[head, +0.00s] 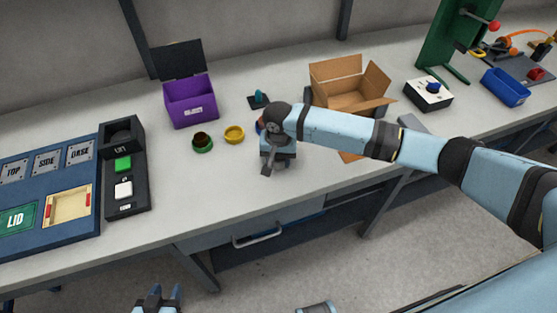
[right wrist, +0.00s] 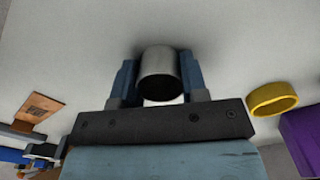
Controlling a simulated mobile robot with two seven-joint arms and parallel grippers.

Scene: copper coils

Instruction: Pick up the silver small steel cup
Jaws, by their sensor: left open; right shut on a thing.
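The silver small steel cup (right wrist: 158,66) sits between the two blue-grey fingers of my right gripper (right wrist: 158,80) in the right wrist view. The fingers are shut on it, one on each side. In the head view my right gripper (head: 272,160) is over the middle of the bench, and the arm hides most of the cup there. My left gripper (head: 157,296) is open and empty at the bottom edge of the head view, in front of the bench and well away from the cup.
A purple box (head: 190,105) and an open cardboard box (head: 345,92) stand behind. A black button panel (head: 139,190) is at left. The bench front between is clear.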

